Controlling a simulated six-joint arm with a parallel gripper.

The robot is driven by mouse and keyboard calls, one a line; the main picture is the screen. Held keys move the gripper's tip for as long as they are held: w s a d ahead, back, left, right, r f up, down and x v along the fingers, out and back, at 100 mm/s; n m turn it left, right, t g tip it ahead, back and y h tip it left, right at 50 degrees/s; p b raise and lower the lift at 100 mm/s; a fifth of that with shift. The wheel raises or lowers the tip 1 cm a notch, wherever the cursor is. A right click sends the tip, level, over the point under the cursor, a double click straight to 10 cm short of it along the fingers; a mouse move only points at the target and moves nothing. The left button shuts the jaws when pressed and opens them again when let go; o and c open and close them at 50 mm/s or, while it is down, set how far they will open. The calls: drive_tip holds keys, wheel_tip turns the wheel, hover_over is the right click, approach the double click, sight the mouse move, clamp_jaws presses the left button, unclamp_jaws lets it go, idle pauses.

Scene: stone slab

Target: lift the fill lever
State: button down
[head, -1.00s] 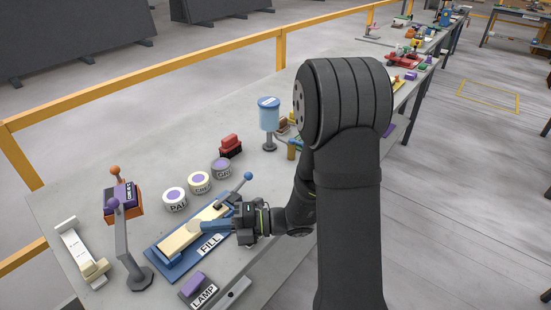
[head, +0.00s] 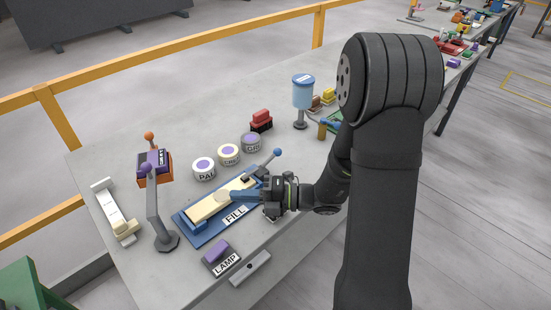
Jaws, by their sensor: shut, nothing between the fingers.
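The fill station is a blue plate (head: 192,236) with a cream bar (head: 205,211) and a FILL label (head: 235,216). A thin lever with a blue ball (head: 277,153) slants up at the plate's far right end. The gripper hides part of the bar and plate.
Several labelled round pots (head: 204,169) stand behind the plate. A grey lever with a purple knob (head: 147,168) stands at left, near an orange box (head: 155,180). A LAMP switch (head: 218,252) is in front. A blue-topped container (head: 303,92) stands behind.

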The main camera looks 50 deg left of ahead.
drive_tip(key=w+a+f+n+t+y, duration=0.15)
drive_tip(key=w+n+t, duration=0.35)
drive_tip(key=w, duration=0.7)
drive_tip(key=n+t, duration=0.2)
drive_tip(key=t, duration=0.4)
approach(271, 158)
drive_tip(key=w+d, duration=0.1)
drive_tip(key=w+d+f, duration=0.1)
drive_tip(key=shift+w+h, duration=0.25)
drive_tip(key=shift+w, duration=0.05)
drive_tip(key=x, duration=1)
drive_tip(key=shift+f, duration=0.1)
